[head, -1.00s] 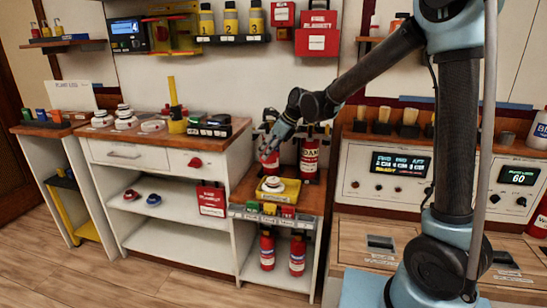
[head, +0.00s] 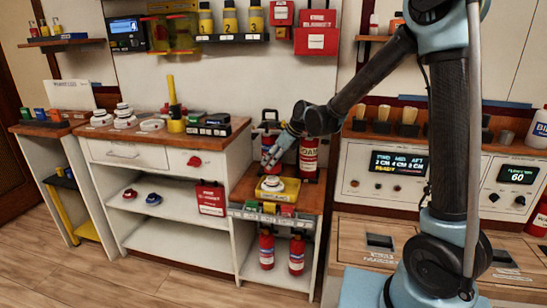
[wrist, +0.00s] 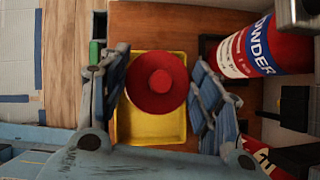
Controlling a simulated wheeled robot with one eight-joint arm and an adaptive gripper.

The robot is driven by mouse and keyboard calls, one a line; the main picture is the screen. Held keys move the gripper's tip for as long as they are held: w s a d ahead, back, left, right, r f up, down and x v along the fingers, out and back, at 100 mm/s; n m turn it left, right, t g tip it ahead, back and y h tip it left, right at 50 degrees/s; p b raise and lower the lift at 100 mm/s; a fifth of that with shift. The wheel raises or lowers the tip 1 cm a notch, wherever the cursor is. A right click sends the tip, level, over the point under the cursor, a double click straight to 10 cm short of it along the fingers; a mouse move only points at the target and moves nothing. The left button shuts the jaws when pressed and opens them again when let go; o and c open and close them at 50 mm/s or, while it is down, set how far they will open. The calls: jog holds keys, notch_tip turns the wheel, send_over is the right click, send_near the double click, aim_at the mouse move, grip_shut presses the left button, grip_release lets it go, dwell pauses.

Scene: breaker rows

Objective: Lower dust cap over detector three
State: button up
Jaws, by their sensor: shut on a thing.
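My gripper (head: 270,160) is in the middle of the head view, just above the small wooden-topped stand. In the wrist view, my gripper (wrist: 162,95) has its fingers on both sides of a round red dust cap (wrist: 157,83) with a raised knob, and it is shut on the cap. A white round detector (head: 272,183) sits on a yellow tray (head: 262,196) below my gripper. The yellow tray (wrist: 178,128) also shows under the cap in the wrist view. The detector is hidden there by the cap. The gap between cap and detector is hard to judge.
A red extinguisher (head: 308,155) stands close behind and right of the tray; its POWDER-labelled neighbour (wrist: 265,48) is near my right finger in the wrist view. More white detectors (head: 123,115) stand on the left cabinet. Red and blue caps (head: 153,199) lie on its shelf.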

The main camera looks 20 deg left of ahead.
send_over(270, 177)
jog(key=d, duration=0.2)
jog(key=shift+s+a+f, duration=0.1)
jog(key=shift+a+f, duration=0.05)
jog(key=shift+f, duration=0.9)
jog(key=shift+s+a+f, duration=0.1)
jog(key=shift+f, duration=0.9)
jog(key=shift+f, duration=1.35)
jog(key=o, duration=1)
jog(key=shift+c, duration=0.2)
jog(key=shift+v, duration=5.95)
jog(key=shift+w+d, duration=0.1)
